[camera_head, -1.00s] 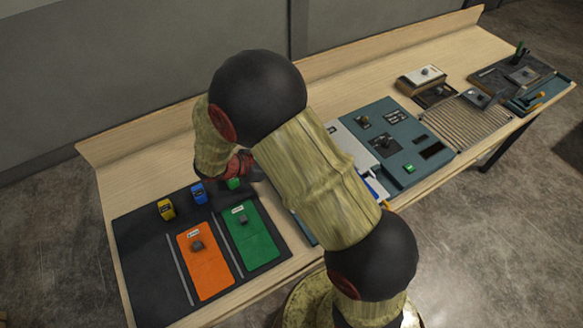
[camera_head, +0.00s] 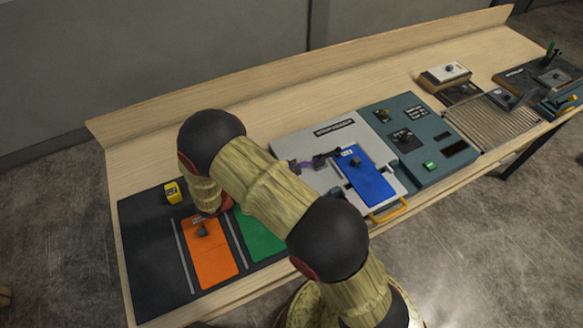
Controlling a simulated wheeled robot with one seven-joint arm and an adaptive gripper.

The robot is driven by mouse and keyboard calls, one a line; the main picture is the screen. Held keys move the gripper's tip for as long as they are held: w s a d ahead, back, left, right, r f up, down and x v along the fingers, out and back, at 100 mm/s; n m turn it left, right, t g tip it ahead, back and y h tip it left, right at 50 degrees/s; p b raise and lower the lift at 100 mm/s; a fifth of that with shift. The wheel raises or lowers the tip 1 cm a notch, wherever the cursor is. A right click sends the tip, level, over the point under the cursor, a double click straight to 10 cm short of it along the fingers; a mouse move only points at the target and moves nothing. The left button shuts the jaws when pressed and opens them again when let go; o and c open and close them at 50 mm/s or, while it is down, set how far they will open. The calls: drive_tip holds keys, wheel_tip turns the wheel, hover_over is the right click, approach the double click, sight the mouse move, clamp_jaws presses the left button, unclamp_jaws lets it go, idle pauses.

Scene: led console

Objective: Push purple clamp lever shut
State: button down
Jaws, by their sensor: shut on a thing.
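The purple clamp lever (camera_head: 301,166) shows on the pale fixture plate (camera_head: 290,145), left of the blue card (camera_head: 366,180). It runs up and right to a dark clamp body (camera_head: 326,159) at the card's upper left. It looks low over the plate; at this size I cannot tell how far it is closed. My arm's wrist is well to the left of the lever, over the top of the orange card (camera_head: 212,262). My gripper's fingers are hidden behind my own arm, so what is between them does not show.
A yellow block (camera_head: 172,192) stands at the back of the dark mat (camera_head: 145,245). My arm partly covers the green card (camera_head: 258,237). A yellow handle (camera_head: 389,210) is at the fixture's front. A teal console (camera_head: 429,140) stands to its right. The bench behind the fixture is clear.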

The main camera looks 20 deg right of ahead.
drive_tip(key=shift+f, duration=0.1)
idle(0.4)
drive_tip(key=c, duration=1.8)
unclamp_jaws()
drive_tip(key=shift+o, duration=0.2)
drive_tip(key=shift+a, duration=0.1)
drive_tip(key=a, duration=1.2)
drive_tip(key=shift+s+f, duration=0.15)
drive_tip(key=shift+f, duration=0.25)
drive_tip(key=shift+d, duration=0.1)
